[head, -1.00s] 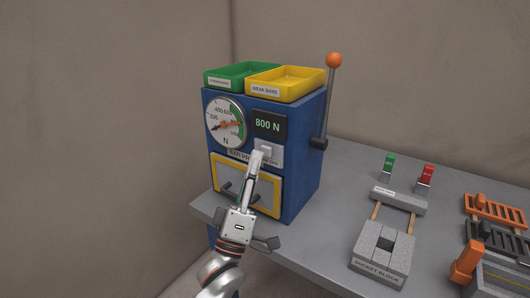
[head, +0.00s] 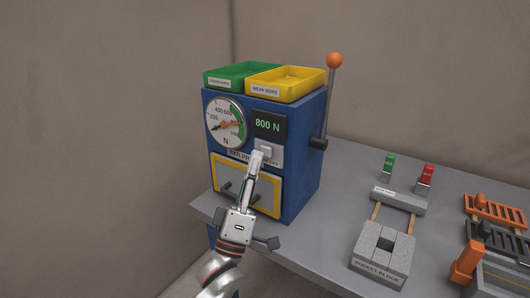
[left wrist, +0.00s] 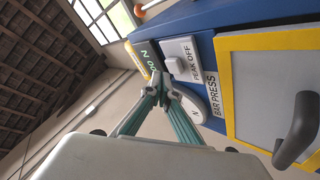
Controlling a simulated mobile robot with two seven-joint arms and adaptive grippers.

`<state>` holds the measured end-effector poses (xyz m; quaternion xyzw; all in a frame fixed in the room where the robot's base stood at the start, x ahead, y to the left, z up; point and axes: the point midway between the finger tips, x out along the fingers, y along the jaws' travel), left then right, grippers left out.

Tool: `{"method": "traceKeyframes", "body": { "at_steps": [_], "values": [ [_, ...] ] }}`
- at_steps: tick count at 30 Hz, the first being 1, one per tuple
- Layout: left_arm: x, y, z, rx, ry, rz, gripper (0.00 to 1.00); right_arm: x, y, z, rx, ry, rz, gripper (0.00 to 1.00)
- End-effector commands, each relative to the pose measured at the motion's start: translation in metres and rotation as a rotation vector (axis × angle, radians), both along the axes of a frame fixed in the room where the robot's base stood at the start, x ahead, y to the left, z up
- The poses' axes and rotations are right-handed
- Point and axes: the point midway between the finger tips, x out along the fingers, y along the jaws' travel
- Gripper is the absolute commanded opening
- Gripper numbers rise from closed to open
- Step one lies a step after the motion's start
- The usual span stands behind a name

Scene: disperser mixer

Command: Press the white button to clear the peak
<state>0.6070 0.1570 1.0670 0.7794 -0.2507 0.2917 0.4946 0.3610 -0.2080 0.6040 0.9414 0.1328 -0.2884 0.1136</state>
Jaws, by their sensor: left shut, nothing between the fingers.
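The white button (head: 266,150) is on the front of the blue bar press (head: 305,160), below the display (head: 269,124) that reads 800 N. In the left wrist view the white button (left wrist: 174,65) sits on a pale plate marked PEAK OFF. My left gripper (head: 257,156) is shut and empty, with its fingertips just below the button in the head view. In the left wrist view the fingertips (left wrist: 158,87) are close to the button, with a small gap showing in the picture. The dial (head: 226,122) has a red and a dark needle. My right gripper is not in view.
A green tray (head: 240,68) and a yellow tray (head: 287,88) sit on top of the press. A lever with an orange knob (head: 334,60) rises at its right side. A socket block (head: 382,253) and racks (head: 496,210) stand on the grey table (head: 345,190).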

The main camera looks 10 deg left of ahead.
Motion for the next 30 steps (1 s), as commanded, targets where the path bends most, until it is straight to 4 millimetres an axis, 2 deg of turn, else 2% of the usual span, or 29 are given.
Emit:
{"method": "traceKeyframes", "body": {
  "at_steps": [30],
  "values": [
    [0.010,-0.004,0.000,0.000,-0.001,0.000,0.00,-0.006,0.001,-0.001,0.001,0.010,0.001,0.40]
  ]
}}
